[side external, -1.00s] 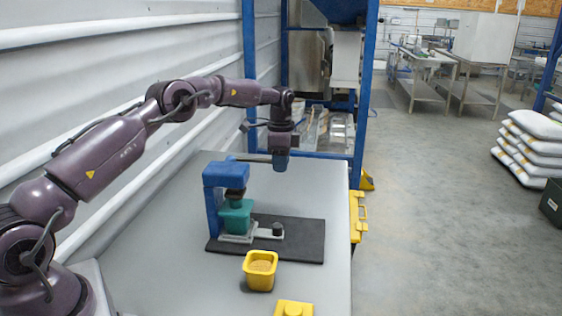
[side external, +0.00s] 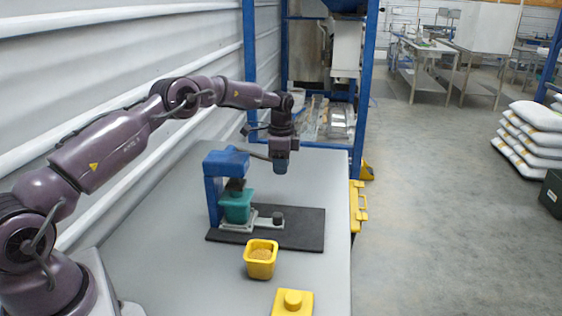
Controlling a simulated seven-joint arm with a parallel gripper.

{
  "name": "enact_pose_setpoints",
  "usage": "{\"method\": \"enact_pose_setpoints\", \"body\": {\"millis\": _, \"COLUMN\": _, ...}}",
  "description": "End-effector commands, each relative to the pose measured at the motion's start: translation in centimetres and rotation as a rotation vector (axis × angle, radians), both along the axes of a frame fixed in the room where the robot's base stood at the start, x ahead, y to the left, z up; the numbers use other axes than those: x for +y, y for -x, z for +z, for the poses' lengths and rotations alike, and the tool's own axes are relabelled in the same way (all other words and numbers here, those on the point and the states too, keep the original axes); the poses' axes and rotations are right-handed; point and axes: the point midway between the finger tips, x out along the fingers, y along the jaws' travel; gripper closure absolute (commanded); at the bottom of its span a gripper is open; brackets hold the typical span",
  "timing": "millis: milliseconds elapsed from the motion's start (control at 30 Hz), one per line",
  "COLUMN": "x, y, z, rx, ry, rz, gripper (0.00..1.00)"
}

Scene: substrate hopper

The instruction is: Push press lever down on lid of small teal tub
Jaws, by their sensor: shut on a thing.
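The small teal tub (side external: 237,208) sits upright in the blue press (side external: 213,190), on a light grey holder (side external: 237,225). A dark press plate (side external: 236,186) is directly above the tub and appears to meet its top. The lid cannot be told apart from the plate. The thin grey press lever (side external: 258,156) runs from the press head to the right and slopes slightly down. My gripper (side external: 281,167) points down at the lever's right end and is shut on it. The fingertips and the grip point are too small to see clearly.
The press stands on a black mat (side external: 305,229). In front are an open yellow tub (side external: 261,268) with tan contents and a yellow knobbed lid (side external: 292,302). The grey table (side external: 170,240) is bare to the left. A blue frame (side external: 362,90) stands behind.

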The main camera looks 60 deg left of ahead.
Motion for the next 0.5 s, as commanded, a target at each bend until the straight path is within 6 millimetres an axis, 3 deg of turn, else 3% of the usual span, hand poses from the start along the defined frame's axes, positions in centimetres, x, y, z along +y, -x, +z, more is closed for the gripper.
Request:
{"method": "enact_pose_setpoints", "body": {"millis": 167, "x": 0.0, "y": -0.1, "z": 0.6, "rx": -0.004, "ry": -0.001, "rz": -0.001, "gripper": 0.81}}
{"method": "enact_pose_setpoints", "body": {"millis": 500, "x": 0.1, "y": 0.0, "z": 3.7, "rx": 0.001, "ry": -0.002, "rz": 0.000, "gripper": 0.81}}
